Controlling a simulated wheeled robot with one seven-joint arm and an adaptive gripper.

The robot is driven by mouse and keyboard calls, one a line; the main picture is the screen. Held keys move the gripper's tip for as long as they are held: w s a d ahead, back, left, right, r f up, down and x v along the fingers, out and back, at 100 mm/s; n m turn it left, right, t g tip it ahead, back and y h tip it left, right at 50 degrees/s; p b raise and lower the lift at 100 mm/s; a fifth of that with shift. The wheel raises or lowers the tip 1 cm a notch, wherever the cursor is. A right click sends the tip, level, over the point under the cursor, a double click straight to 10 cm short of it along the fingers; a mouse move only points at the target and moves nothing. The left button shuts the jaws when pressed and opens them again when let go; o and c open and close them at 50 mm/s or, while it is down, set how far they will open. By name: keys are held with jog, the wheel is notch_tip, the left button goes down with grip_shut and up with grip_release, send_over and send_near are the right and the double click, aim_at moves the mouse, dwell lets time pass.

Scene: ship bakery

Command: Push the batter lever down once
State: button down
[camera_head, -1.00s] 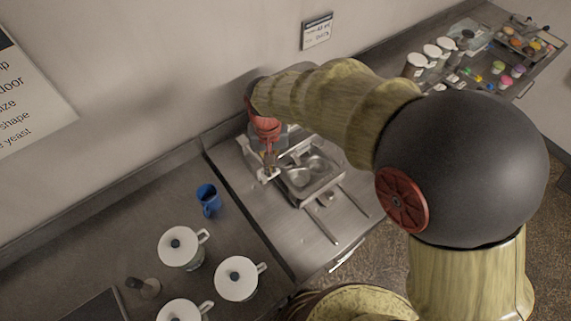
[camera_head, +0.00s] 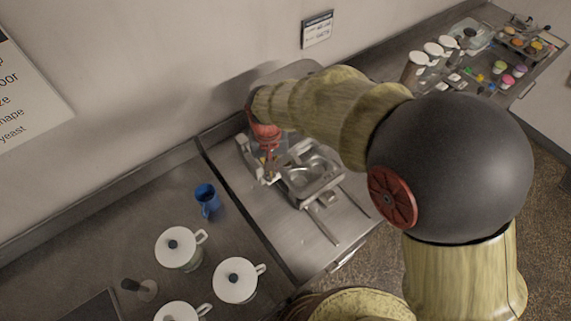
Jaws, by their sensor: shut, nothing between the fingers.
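A metal batter machine (camera_head: 312,175) with a waffle-iron-like pan and two long handles stands on the steel counter. My gripper (camera_head: 268,176) points down at the machine's left side, close to a pale metal part there. It is shut and empty. I cannot tell whether the fingertips touch that part. The batter lever cannot be made out for certain; my gripper and wrist cover part of the machine behind them.
A blue mug (camera_head: 207,200) stands left of the machine. Several white-lidded jugs (camera_head: 238,280) stand at the front left. More lidded containers (camera_head: 418,60) and coloured items are on the far right counter. The wall (camera_head: 160,60) runs close behind.

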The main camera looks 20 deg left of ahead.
jog(key=shift+f+b, duration=0.85)
jog(key=shift+f, duration=0.85)
jog(key=shift+r, duration=0.1)
jog(key=shift+r+p, duration=2.45)
jog(key=shift+r, duration=1.5)
jog(key=shift+r, duration=0.1)
notch_tip(320, 180, up, 6)
jog(key=p, duration=0.3)
jog(key=shift+p, duration=0.3)
